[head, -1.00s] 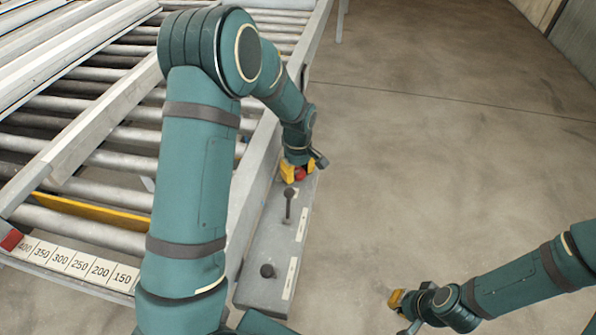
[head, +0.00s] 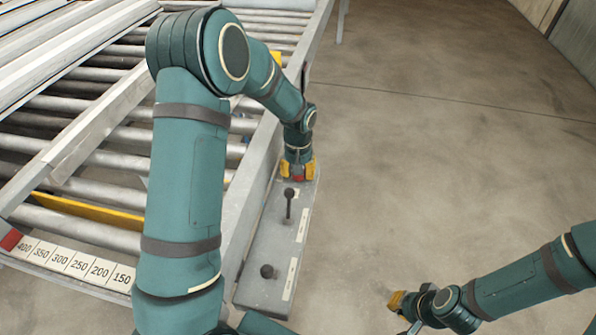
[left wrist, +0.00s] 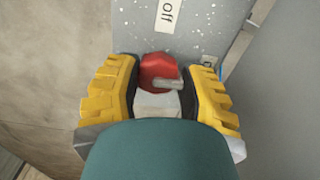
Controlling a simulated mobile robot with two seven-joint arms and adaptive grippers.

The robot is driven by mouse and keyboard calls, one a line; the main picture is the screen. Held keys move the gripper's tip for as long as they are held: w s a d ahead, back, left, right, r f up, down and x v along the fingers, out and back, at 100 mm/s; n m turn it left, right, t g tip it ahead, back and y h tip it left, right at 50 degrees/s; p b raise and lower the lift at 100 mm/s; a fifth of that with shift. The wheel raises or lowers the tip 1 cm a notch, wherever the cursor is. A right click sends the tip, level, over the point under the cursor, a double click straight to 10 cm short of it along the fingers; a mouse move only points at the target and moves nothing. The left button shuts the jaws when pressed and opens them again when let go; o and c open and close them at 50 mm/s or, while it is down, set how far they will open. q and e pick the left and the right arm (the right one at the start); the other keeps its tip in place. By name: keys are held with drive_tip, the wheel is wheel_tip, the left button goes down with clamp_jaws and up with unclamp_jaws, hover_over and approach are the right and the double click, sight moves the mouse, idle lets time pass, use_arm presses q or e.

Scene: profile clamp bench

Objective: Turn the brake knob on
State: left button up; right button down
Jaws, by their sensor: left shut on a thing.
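The red brake knob (head: 299,179) is on the grey panel at the far end of its row of controls. My left gripper (head: 298,172) is shut on it, a yellow finger on each side. In the left wrist view the red knob (left wrist: 157,68) shows between the fingers, with a short grey bar across its lower right. A white label reading "off" (left wrist: 170,14) is on the panel beyond it.
The grey panel (head: 262,235) also carries a dark lever (head: 289,205) and a dark round knob (head: 267,271). A roller conveyor with a number scale (head: 80,265) lies to the left. The floor (head: 440,150) to the right is clear.

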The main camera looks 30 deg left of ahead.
use_arm(q)
drive_tip(key=shift+m, duration=0.4)
drive_tip(key=o, duration=1.3)
drive_tip(key=shift+c, duration=0.2)
wheel_tip(320, 180, up, 12)
